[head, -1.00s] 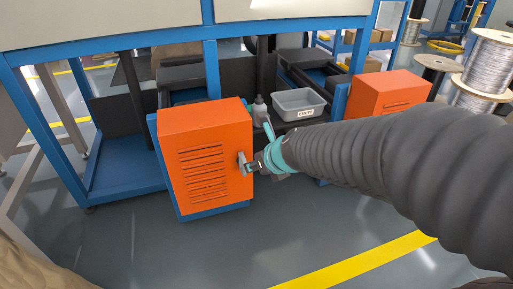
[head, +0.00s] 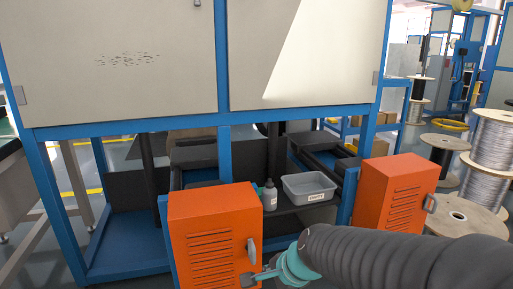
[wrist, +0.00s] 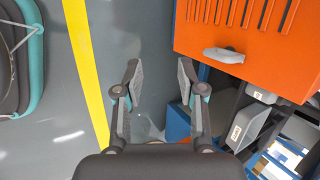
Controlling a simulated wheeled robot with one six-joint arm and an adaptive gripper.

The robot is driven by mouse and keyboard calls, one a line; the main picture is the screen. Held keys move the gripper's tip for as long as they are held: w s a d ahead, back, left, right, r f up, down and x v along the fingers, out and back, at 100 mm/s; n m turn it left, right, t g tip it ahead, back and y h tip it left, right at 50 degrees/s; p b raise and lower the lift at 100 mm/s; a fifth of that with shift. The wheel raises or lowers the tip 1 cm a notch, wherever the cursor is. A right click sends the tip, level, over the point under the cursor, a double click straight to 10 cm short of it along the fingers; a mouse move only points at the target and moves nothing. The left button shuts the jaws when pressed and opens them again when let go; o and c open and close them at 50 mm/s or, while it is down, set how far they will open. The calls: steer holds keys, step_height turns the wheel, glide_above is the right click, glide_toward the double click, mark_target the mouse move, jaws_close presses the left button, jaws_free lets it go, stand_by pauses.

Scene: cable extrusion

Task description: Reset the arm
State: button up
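My arm reaches in from the lower right in the head view, and my gripper (head: 257,278) shows small near the left orange cabinet's front, below its handle. In the wrist view my gripper (wrist: 160,72) is open, with its two fingers apart and only grey floor between them. The left orange cabinet (head: 212,225) has a slotted door that looks shut and a grey handle (head: 251,250). An orange slotted panel (wrist: 250,35) with a grey handle (wrist: 224,55) shows in the wrist view, right of the fingers and apart from them.
A grey bin (head: 309,188) labelled "EMPTY" and a bottle (head: 269,196) stand on a dark shelf between the cabinets. A second orange cabinet (head: 392,200) stands right, near cable spools (head: 492,145). Open floor with a yellow line (wrist: 88,60) lies left of my gripper.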

steer(key=s+d+r+n+t+h+p, duration=0.1)
steer(key=s+d+r+n+h+p, duration=0.3)
steer(key=s+d+r+n, duration=0.9)
steer(key=r+p, duration=0.1)
steer(key=p, duration=0.2)
steer(key=shift+r, duration=0.25)
steer(key=shift+s, duration=0.1)
